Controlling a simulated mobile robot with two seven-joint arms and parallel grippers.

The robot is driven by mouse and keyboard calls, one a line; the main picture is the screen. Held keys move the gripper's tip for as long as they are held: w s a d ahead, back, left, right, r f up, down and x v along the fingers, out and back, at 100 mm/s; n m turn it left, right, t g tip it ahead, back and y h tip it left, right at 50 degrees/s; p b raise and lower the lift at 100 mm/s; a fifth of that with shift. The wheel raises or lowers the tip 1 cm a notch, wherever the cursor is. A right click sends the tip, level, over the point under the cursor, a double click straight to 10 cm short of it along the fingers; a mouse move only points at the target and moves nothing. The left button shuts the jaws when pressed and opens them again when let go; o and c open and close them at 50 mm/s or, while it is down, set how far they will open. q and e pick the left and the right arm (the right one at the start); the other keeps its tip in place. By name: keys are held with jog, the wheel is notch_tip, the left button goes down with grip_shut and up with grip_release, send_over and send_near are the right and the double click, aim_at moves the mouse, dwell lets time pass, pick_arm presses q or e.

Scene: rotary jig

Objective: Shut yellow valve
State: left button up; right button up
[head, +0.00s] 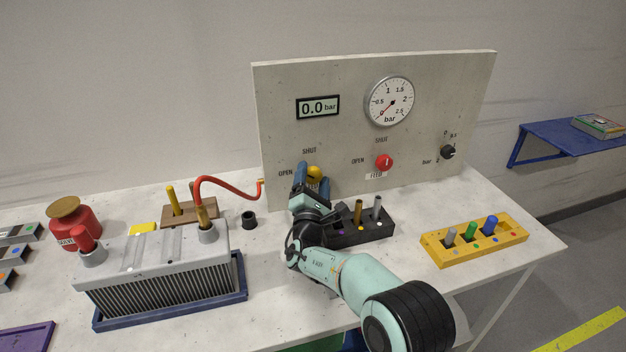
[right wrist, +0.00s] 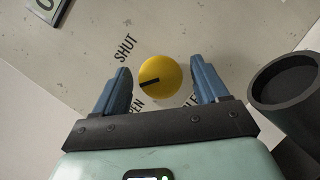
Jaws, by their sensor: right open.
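The yellow valve (head: 314,171) is a round knob low on the upright panel, with SHUT printed above it and OPEN to its left. In the right wrist view the yellow valve (right wrist: 165,70) carries a black mark pointing left, between the two words and somewhat nearer OPEN. My right gripper (head: 312,181) is at the panel, open, with one blue finger on each side of the knob. In the wrist view both fingers stand apart from the knob. How deep the fingertips reach is unclear. My left gripper does not show.
A dark block (head: 372,232) with pegs stands close beside my right gripper. A red hose (head: 228,182) runs to the panel's left edge.

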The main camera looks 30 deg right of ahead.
jog(key=c, duration=1)
jog(key=shift+c, duration=0.2)
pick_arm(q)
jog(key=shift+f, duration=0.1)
pick_arm(e)
jog(key=shift+f+m+g+b, duration=0.1)
jog(key=shift+m+g+b, duration=0.5)
jog(key=shift+m, duration=0.4)
jog(key=m+g+b, duration=0.1)
jog(key=m+b, duration=0.1)
jog(key=m, duration=0.1)
jog(key=m+g+b, duration=0.1)
jog(key=m, duration=0.2)
jog(key=shift+m+g+y+b, duration=0.35)
jog(key=shift+m+g+y, duration=0.05)
pick_arm(q)
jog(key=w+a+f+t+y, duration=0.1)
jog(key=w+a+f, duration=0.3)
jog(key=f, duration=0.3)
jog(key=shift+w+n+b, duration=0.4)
jog(key=shift+b, duration=0.05)
pick_arm(e)
jog(key=shift+r+m+g+y, duration=0.3)
jog(key=shift+m+y, duration=0.2)
jog(key=shift+m, duration=0.5)
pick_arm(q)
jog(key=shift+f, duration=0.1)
